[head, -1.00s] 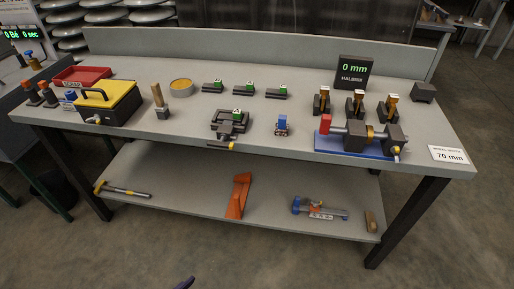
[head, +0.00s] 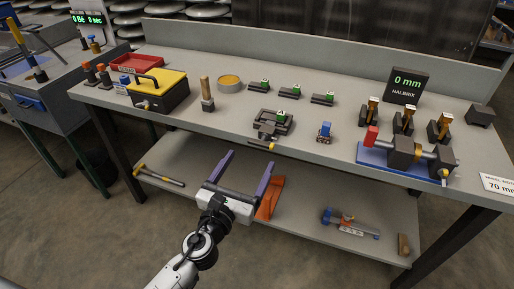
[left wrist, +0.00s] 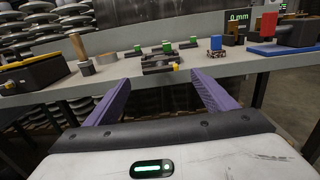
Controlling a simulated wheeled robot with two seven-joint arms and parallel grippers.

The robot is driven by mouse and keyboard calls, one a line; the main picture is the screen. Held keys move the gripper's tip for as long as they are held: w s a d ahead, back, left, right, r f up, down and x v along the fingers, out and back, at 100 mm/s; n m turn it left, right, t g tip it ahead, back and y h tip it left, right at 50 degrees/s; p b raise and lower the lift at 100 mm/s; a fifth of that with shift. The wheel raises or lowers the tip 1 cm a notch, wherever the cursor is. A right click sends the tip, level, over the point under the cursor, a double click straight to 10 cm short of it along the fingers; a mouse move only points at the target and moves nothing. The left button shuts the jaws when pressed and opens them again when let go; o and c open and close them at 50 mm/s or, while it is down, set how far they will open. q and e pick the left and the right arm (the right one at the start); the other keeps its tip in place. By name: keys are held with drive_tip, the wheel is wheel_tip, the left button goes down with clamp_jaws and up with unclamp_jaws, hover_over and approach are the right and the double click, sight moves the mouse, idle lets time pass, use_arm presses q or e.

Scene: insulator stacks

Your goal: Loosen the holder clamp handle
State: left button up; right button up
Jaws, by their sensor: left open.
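A dark holder (head: 287,128) with a green-marked block sits at the front middle of the bench. Its clamp handle (head: 262,145), a dark bar with a yellow end, sticks out at the bench's front edge. In the left wrist view the holder (left wrist: 150,66) is straight ahead, with the handle's yellow end (left wrist: 176,67) toward me. My left gripper (head: 251,154) has purple fingers spread wide with nothing between them. It is in front of the bench, apart from the handle. It also shows in the left wrist view (left wrist: 160,80). My right gripper is not in view.
A yellow-lidded toolbox (head: 160,88) stands on the left of the bench. A blue-based fixture (head: 375,157) with a red knob stands on the right. A small blue item (head: 325,131) is right of the holder. The lower shelf (head: 205,160) holds tools, including an orange piece (head: 270,197).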

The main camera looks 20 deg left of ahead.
sight(259, 145)
use_arm(q)
drive_tip(key=w, duration=0.6)
drive_tip(key=shift+w+d, duration=0.1)
drive_tip(key=shift+w, duration=0.3)
drive_tip(key=c, duration=1.1)
